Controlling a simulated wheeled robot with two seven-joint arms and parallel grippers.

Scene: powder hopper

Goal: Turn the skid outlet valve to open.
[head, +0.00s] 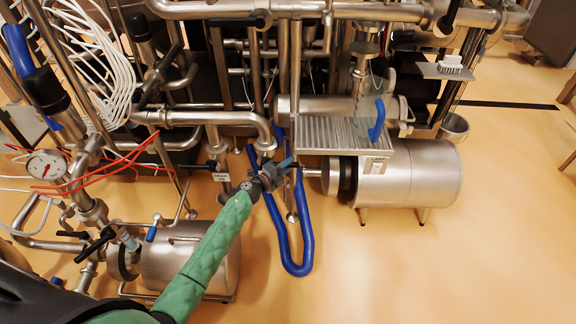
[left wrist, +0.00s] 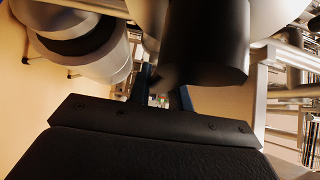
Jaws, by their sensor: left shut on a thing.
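My left arm, in a green sleeve, reaches in from the bottom of the head view. Its left gripper (head: 284,165) is among the pipes left of the steel motor drum, below the end of a bent steel pipe. In the left wrist view the two dark blue fingers (left wrist: 162,95) reach up to a thick black valve handle (left wrist: 205,45), and the gripper is shut on it. The handle hides part of the finger contact. The valve body is mostly hidden by the gripper in the head view, so I cannot tell the handle's angle. My right gripper is not in view.
A steel motor drum (head: 410,180) stands right of the gripper, under a grated step (head: 335,137). A blue hose (head: 305,235) loops on the floor below. A tag (head: 221,177) hangs to the left. A smaller drum (head: 185,258) is lower left. The floor at right is clear.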

